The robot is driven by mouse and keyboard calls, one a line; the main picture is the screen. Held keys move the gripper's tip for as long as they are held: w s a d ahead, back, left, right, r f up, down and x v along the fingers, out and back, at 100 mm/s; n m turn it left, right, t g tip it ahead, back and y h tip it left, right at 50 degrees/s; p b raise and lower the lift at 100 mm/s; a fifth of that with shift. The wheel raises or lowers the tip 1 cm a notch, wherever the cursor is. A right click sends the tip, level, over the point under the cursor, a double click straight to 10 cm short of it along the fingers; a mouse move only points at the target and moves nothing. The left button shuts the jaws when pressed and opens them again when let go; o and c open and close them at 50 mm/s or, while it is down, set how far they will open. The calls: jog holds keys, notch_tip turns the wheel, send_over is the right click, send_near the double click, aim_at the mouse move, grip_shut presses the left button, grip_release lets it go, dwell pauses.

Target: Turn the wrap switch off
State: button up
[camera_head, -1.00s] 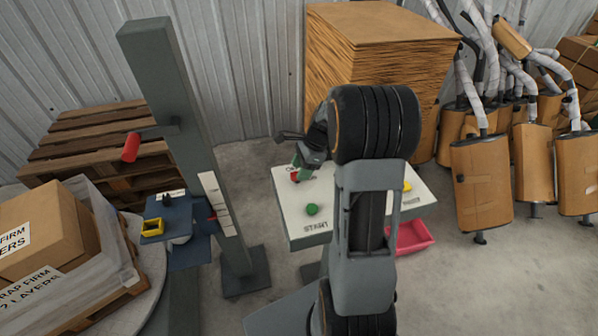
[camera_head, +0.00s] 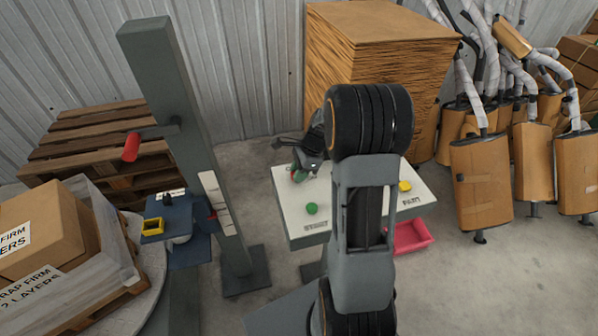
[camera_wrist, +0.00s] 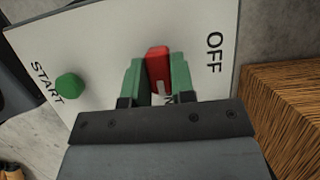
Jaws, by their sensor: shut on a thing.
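The wrap switch (camera_wrist: 158,68) is a red knob with a white mark, on a white control panel (camera_head: 338,206). In the wrist view, the word OFF is printed to its right, and part of another label shows just below it. My gripper (camera_wrist: 159,76) has its two green fingers on either side of the knob and is shut on it. In the head view my gripper (camera_head: 304,174) is at the panel's far left corner and hides most of the knob. The white mark is near the knob's lower end in the wrist view.
A green START button (camera_head: 311,208) is on the panel's front left, and a yellow button (camera_head: 405,186) is at its right. A grey post (camera_head: 190,130) stands to the left. A stack of cardboard (camera_head: 385,75) stands behind, and a pink bin (camera_head: 412,236) is at the right.

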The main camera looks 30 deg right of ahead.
grip_shut()
jog(key=shift+n, duration=0.3)
jog(key=n+g, duration=0.1)
jog(key=n, duration=0.1)
jog(key=shift+w+r+n+p, duration=0.1)
jog(key=shift+n+p, duration=0.3)
jog(key=n+g, duration=0.1)
jog(key=n, duration=0.1)
jog(key=n+g, duration=0.1)
jog(key=n, duration=0.2)
jog(key=shift+w+n+g+h+p, duration=0.1)
jog(key=shift+n+g+h+p, duration=0.2)
jog(key=n+g+h, duration=0.1)
jog(key=n, duration=0.3)
jog(key=shift+a, duration=0.1)
jog(key=n+h, duration=0.1)
jog(key=n, duration=0.3)
jog(key=shift+w+n+g+h, duration=0.1)
jog(key=shift+n+g+h, duration=0.2)
jog(key=shift+h, duration=0.1)
jog(key=o, duration=0.7)
grip_release()
